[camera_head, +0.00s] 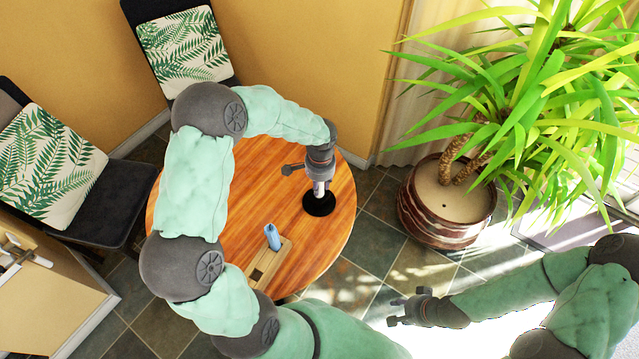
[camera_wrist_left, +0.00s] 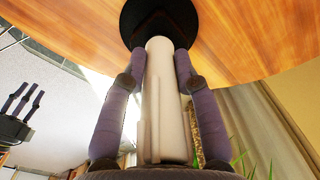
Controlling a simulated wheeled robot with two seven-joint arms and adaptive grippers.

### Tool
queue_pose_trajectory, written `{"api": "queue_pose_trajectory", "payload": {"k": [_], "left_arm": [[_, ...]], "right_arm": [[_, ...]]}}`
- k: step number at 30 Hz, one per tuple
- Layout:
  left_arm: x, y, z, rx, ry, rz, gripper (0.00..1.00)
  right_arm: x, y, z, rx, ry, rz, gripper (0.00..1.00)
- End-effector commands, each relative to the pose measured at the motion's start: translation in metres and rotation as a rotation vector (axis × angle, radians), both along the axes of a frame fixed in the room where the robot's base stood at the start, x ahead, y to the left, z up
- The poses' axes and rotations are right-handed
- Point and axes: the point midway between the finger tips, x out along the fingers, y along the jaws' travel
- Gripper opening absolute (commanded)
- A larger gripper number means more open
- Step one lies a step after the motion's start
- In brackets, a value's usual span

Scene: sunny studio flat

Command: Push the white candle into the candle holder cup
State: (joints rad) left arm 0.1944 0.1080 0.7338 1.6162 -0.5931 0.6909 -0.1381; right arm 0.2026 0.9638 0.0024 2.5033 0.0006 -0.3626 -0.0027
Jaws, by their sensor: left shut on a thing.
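The white candle (camera_head: 319,188) stands upright over the round black candle holder cup (camera_head: 319,206) on the wooden table. My left gripper (camera_head: 320,176) comes down from above and is shut on the candle. In the left wrist view the fingers lie on both sides of the candle (camera_wrist_left: 165,100), and its far end meets the middle of the black holder (camera_wrist_left: 158,18). I cannot tell how deep the candle sits in the cup. My right gripper (camera_head: 394,310) is open and empty, away from the table at the lower right.
A wooden block with slots (camera_head: 270,267) lies on the round table (camera_head: 240,170), with a blue object (camera_head: 272,237) standing at it. A potted plant (camera_head: 446,205) stands right of the table. Two chairs (camera_head: 120,210) stand at the left and back.

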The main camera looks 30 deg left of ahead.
Motion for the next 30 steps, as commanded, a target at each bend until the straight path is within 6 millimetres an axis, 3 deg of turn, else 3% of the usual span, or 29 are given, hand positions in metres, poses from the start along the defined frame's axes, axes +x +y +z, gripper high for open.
{"api": "queue_pose_trajectory", "payload": {"k": [30], "left_arm": [[0.0000,0.0001,-0.0081,0.000,0.000,0.003,0.00]], "right_arm": [[-0.0001,0.0000,-0.0053,0.000,0.000,0.000,0.40]]}}
